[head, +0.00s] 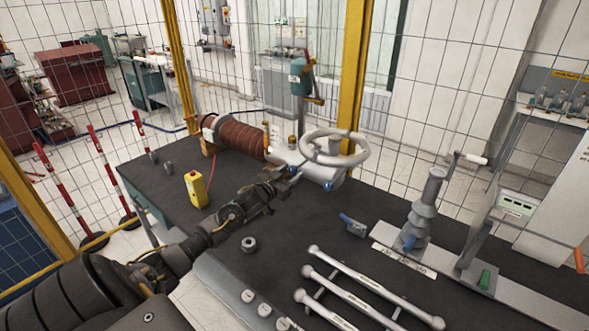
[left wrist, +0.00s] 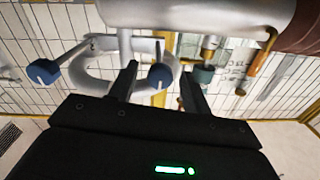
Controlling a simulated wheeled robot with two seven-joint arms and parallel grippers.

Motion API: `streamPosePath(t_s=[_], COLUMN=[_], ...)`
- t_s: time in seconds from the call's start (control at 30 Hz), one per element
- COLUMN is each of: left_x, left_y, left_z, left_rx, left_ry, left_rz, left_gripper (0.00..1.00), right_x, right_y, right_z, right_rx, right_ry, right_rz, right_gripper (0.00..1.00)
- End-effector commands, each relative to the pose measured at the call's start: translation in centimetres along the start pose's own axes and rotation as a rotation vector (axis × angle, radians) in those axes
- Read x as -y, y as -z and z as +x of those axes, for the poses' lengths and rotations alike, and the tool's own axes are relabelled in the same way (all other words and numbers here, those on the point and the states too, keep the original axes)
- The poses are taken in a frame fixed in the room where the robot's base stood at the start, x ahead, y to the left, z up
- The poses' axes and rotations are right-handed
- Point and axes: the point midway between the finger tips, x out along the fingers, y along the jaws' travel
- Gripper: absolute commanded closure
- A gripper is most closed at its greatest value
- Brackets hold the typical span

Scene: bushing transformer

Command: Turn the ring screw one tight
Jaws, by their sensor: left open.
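A grey cylindrical bushing end (head: 292,158) lies on the dark table with a large pale ring (head: 335,148) on it. Two blue-headed screws stick out on its near side, one at left (head: 296,185) and one at right (head: 328,185). I cannot tell by a label which is ring screw one. My left gripper (head: 286,183) is open at the left blue screw. In the left wrist view, one blue head (left wrist: 160,76) shows between my open fingers (left wrist: 158,72), with no clear contact. The other blue head (left wrist: 44,72) is outside them, at left. My right gripper is not in view.
A brown ribbed coil (head: 240,137) adjoins the bushing at left. A yellow box (head: 196,189) and a metal nut (head: 249,244) are near my left arm. Grey rods (head: 345,297) and an insulator stand (head: 422,215) are at right. Wire fencing (head: 400,110) runs behind the table.

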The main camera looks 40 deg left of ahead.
Motion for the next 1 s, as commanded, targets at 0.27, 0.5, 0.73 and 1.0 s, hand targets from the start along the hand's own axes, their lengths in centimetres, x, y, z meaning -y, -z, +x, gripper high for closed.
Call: streamPosePath(t_s=[0.27, 0.5, 0.73, 1.0], left_x=[0.0, -0.1, -0.1, -0.4], left_y=[0.0, 0.0, 0.0, 0.0], left_z=[1.9, 1.9, 1.9, 2.0], left_rx=[0.001, 0.000, 0.000, 0.000], left_ry=[0.000, -0.001, -0.001, -0.004], left_rz=[0.001, 0.001, 0.001, 0.008], left_gripper=[0.52, 0.52, 0.82, 0.96], right_x=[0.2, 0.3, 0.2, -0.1], right_y=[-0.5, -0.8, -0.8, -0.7], right_z=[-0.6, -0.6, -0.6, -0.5], right_rx=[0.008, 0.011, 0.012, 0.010], right_ry=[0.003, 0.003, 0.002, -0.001], right_rz=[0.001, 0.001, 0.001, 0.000], right_gripper=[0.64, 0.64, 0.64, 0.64])
